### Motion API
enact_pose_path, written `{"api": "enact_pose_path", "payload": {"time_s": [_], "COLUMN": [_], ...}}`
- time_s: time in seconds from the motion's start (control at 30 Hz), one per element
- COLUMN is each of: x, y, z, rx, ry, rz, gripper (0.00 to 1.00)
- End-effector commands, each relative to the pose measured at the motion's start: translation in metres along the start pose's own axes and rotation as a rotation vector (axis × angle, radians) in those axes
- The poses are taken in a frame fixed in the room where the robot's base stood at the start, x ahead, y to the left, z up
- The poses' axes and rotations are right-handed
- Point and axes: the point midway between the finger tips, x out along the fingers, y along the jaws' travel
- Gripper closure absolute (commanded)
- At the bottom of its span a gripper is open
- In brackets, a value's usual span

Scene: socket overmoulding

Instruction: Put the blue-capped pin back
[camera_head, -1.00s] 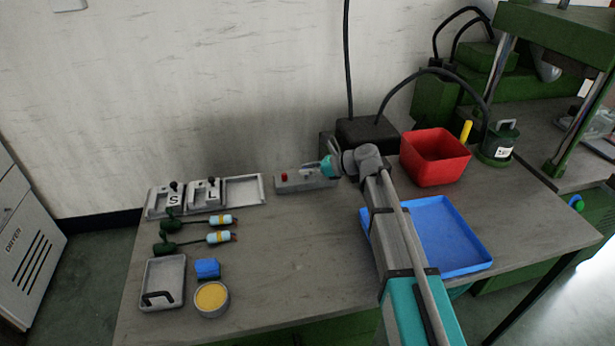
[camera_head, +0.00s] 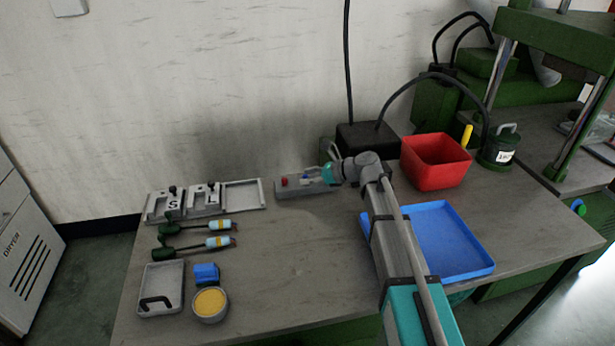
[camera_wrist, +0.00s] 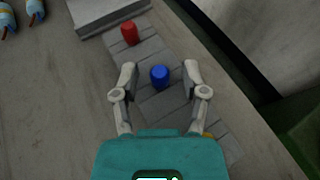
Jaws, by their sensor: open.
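The blue-capped pin (camera_wrist: 159,76) shows in the wrist view as a blue round cap over the grey stepped block (camera_wrist: 150,55). How deep it sits in the block cannot be told. My gripper (camera_wrist: 160,68) is open, with one finger on each side of the blue cap and a gap on both sides. A red-capped pin (camera_wrist: 129,32) stands farther along the block. A bit of yellow (camera_wrist: 208,134) shows beside the right finger, mostly hidden. In the head view the block (camera_head: 290,191) lies near the wall, with my gripper (camera_head: 321,176) over its right part.
Grey trays marked S and L (camera_head: 205,199) stand left of the block. A black box (camera_head: 365,136) is behind my wrist. A red bin (camera_head: 437,165) and a blue tray (camera_head: 455,245) are at right. The table's middle is clear.

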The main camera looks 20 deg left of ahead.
Motion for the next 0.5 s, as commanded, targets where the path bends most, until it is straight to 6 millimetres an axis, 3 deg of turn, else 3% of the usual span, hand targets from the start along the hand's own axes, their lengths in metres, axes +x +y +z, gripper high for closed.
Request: {"api": "enact_pose_path", "payload": {"time_s": [0.33,0.5], "x": [-0.001,-0.017], "y": [0.0,0.0], "z": [0.003,0.004], "rx": [0.0,0.001], "ry": [0.0,0.0], "rz": [0.0,-0.002], "gripper": [0.43,0.43]}}
